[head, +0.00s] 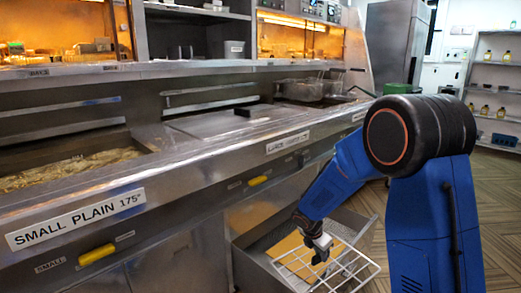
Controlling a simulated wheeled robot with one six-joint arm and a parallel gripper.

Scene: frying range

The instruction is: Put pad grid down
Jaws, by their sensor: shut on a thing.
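The pad grid (362,266) is a white wire rack in the lower middle of the head view. My gripper (320,256) is shut on it, coming down from above. The grid is over an open metal drawer or bin (246,264) below the fryer front, and part of it reaches past the right side. A flat tan pad (287,246) shows in the drawer beneath the grid. I cannot tell whether the grid touches the pad or the drawer rim. My gripper and arm hide part of the grid.
The fryer counter (215,165) runs along the left above the drawer, with yellow handles (97,254) on its front. Fry baskets (305,89) stand at the back. Open wooden floor (490,200) lies to the right, before a shelf with bottles (497,90).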

